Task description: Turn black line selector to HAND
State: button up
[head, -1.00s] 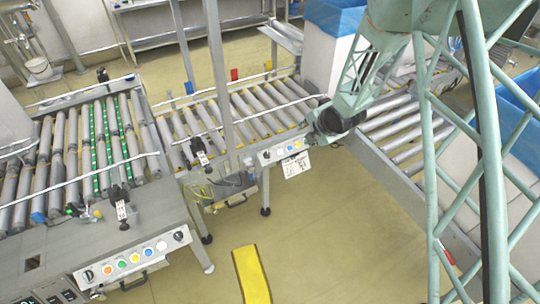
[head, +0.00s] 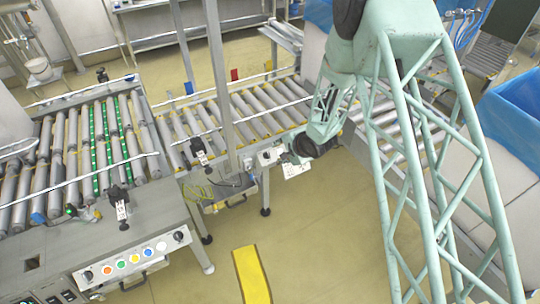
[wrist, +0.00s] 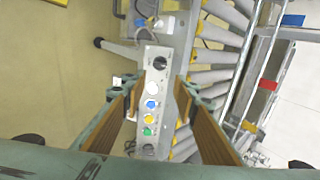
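A narrow grey control panel (wrist: 153,78) runs up the middle of the wrist view. It has a black selector knob (wrist: 160,63) at its far end, another black knob (wrist: 148,150) at its near end, and white, blue, yellow and green buttons between them. I cannot read the labels or tell which knob is the line selector. My gripper (wrist: 158,92) is open and empty, its brown-padded fingers apart on either side of the panel in this view. In the head view the panel (head: 268,158) is partly hidden by my wrist.
Conveyor rollers (wrist: 213,75) lie right of the panel in the wrist view. Open floor (wrist: 45,65) lies to its left. In the head view, a larger control panel (head: 108,285) with coloured buttons and black knobs is at lower left. A white sign (head: 296,171) hangs by the middle panel.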

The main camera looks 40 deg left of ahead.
aim_at(269, 155)
jog(key=shift+f, duration=0.1)
jog(key=shift+b+x, duration=1.15)
jog(key=shift+x, duration=5.7)
jog(key=shift+w, duration=0.1)
jog(key=shift+c, duration=0.6)
jog(key=c, duration=0.5)
